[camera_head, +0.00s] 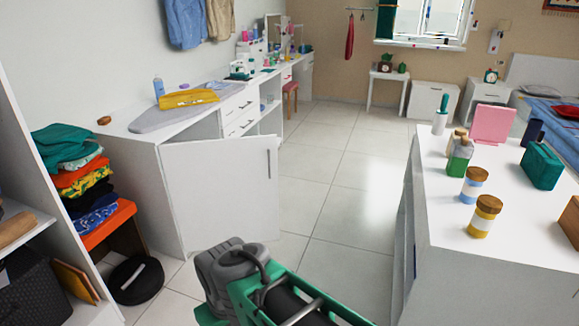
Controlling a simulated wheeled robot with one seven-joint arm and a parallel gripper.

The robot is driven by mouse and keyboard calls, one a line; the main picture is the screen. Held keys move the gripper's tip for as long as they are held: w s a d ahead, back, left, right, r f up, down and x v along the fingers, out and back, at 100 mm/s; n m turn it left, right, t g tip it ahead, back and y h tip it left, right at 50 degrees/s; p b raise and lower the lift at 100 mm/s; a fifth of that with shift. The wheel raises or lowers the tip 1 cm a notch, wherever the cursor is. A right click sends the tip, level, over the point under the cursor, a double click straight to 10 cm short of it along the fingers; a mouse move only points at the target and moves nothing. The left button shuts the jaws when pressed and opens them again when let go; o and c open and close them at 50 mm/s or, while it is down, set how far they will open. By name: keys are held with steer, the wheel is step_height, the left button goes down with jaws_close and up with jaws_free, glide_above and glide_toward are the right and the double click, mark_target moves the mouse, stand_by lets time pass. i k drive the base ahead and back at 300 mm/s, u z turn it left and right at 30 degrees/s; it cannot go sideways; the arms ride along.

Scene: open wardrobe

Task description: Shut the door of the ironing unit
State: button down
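The ironing unit (172,208) is a white cabinet along the left wall, with an ironing board (165,120) and a folded yellow cloth (188,99) on top. Its white door (220,195) stands open, swung out into the room. The door carries a thin vertical handle (268,163) near its right edge. Part of my own green and grey arm shows at the bottom centre, in front of the door's lower edge. My gripper's fingers are not visible. The inside of the unit is mostly hidden behind the door.
A white island (430,222) with jars and boxes stands on the right. An orange stool (107,227) with folded clothes and a black round object (136,279) are at left. Tiled floor (335,190) is clear between door and island.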

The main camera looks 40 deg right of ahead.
mark_target(221, 190)
steer(key=z, duration=0.7)
steer(key=i, duration=1.95)
steer(key=u, duration=0.55)
